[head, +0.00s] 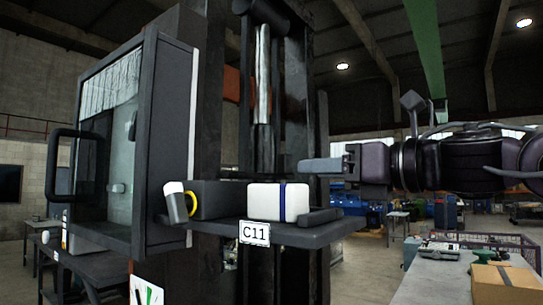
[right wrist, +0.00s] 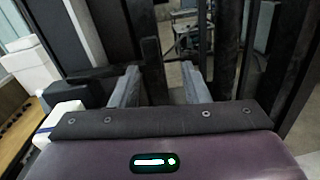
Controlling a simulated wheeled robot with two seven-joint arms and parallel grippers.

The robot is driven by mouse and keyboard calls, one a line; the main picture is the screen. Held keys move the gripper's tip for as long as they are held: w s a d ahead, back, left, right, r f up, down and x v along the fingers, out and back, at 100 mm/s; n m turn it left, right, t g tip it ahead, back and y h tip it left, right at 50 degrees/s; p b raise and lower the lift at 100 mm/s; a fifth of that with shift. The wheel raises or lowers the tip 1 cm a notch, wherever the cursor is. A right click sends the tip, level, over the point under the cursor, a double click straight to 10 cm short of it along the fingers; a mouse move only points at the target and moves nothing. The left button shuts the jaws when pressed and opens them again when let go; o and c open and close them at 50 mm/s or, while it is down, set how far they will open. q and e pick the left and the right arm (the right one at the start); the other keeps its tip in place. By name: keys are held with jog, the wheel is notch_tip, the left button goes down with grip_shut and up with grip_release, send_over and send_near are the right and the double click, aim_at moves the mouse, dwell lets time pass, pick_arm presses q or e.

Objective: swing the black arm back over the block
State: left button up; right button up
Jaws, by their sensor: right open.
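My right gripper (head: 308,166) reaches in from the right at the dark column, with its grey fingers pointing left above the shelf. In the right wrist view the two fingers (right wrist: 160,88) are spread, with nothing clearly held. A dark upright bar (right wrist: 151,68) shows between or just beyond them; I cannot tell whether it touches them. The black shelf (head: 290,236) labelled C11 juts from the column; I cannot tell whether it is the black arm. I cannot pick out a block with certainty. My left gripper is not in view.
On the shelf stand a white box (head: 277,202) with a blue stripe, a dark box (head: 219,199) and a white-topped cylinder (head: 176,203). A glazed dark cabinet (head: 121,140) stands left. A grey bench (head: 440,280) with a cardboard box (head: 505,285) stands lower right.

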aim_at(290, 162)
jog(key=shift+s+a+r+n+p, duration=0.2)
jog(key=shift+a+r+p, duration=0.1)
jog(key=shift+r, duration=0.1)
jog(key=shift+s+a+r+n+p, duration=0.1)
jog(key=shift+a+r+n+p, duration=0.1)
jog(key=shift+r+p, duration=0.15)
jog(key=p+x, duration=0.3)
jog(key=x, duration=0.3)
jog(key=shift+w+a+f, duration=0.1)
jog(key=shift+w+a, duration=0.1)
jog(key=shift+a, duration=0.05)
jog(key=shift+s+d, duration=0.1)
jog(key=shift+c, duration=0.9)
grip_shut()
